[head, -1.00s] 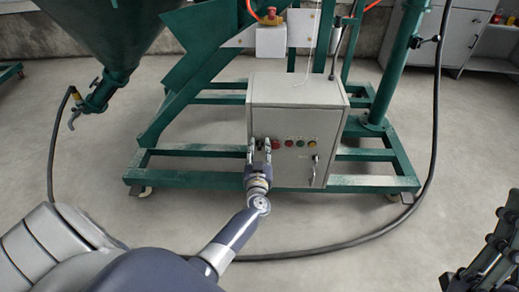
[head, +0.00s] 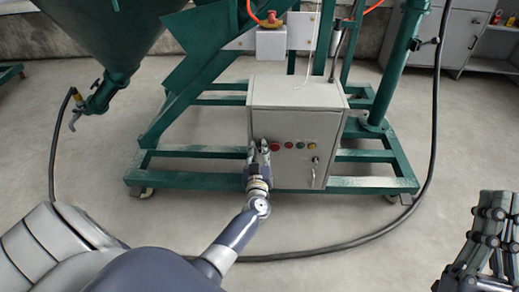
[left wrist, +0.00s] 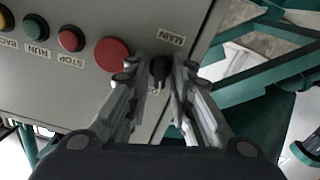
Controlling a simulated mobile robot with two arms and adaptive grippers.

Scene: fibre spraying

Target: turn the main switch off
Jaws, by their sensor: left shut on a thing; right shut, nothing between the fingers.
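The main switch is a small black knob (left wrist: 159,69) beside the printed word MAIN on the grey control box (head: 296,94). My left gripper (head: 259,146) is at the left side of the box's front. In the left wrist view its fingers (left wrist: 160,78) are shut on the knob, one on each side. In the head view the fingers hide the knob. My right gripper (head: 493,212) is at the lower right edge of the head view, shut and empty, away from the box.
A large red button (left wrist: 112,54) is close beside the left fingers. Smaller red, green and yellow buttons sit in a row with it. Green frame beams (head: 375,185) surround the box. A black hose (head: 330,246) lies on the floor.

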